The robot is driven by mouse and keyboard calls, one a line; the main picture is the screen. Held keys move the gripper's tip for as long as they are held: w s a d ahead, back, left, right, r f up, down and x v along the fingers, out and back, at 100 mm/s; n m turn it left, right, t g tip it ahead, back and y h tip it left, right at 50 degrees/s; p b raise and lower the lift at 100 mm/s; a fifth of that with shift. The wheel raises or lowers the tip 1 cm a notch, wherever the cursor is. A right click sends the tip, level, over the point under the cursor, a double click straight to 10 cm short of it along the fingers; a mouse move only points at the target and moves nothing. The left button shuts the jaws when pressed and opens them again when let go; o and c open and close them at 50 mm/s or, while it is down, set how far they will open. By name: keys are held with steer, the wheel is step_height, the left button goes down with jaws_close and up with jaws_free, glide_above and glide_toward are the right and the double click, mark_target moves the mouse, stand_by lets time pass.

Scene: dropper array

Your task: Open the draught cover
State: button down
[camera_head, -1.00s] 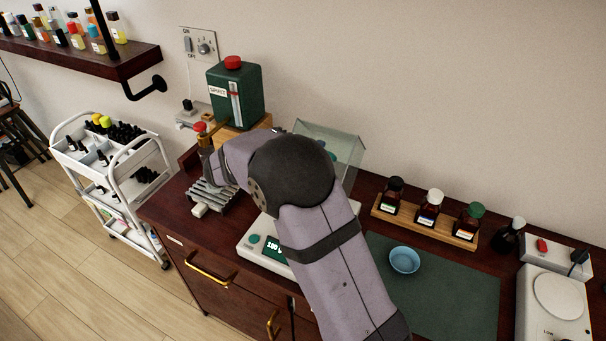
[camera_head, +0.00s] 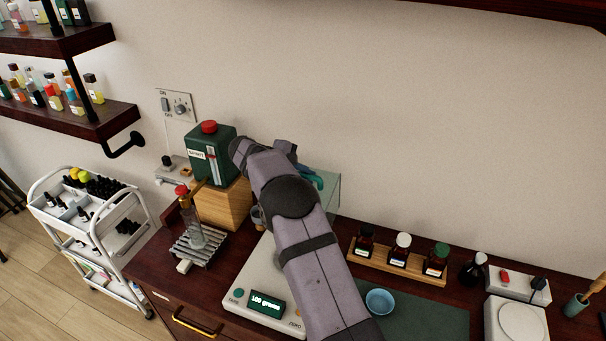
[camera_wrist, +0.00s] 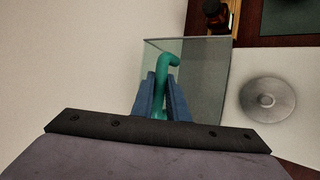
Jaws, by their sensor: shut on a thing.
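The clear glass draught cover (camera_head: 331,196) stands at the back of the white scale (camera_head: 262,284), partly hidden by my arm. Its teal curved handle (camera_head: 312,178) shows just right of my wrist. In the wrist view the cover (camera_wrist: 205,75) is a see-through panel, and the handle (camera_wrist: 163,65) rises between my blue fingers. My gripper (camera_wrist: 164,92) is shut on the handle. A round grey pan (camera_wrist: 267,101) lies to the right of the cover in the wrist view. The scale's display reads 100 grams. How far the cover is open I cannot tell.
A green spirit can (camera_head: 211,155) stands on a wooden block (camera_head: 224,204) left of my arm. A glass vessel (camera_head: 193,228) stands on a ribbed rack (camera_head: 199,247). Bottles in a wooden holder (camera_head: 398,263) and a blue bowl (camera_head: 380,301) are to the right.

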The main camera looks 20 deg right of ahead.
steer(key=shift+w+d+p, duration=0.3)
steer(key=shift+w, duration=0.05)
steer(key=shift+y, duration=0.3)
steer(key=c, duration=2)
jaws_free()
steer(key=shift+f, duration=0.1)
steer(key=shift+c, duration=0.2)
steer(key=b+v, duration=0.3)
steer(key=v, duration=0.3)
steer(key=shift+w+a+b, duration=0.1)
steer(key=shift+a+b, duration=0.05)
steer(key=shift+b, duration=0.25)
steer(key=shift+a+r, duration=0.4)
steer(key=shift+r, duration=0.1)
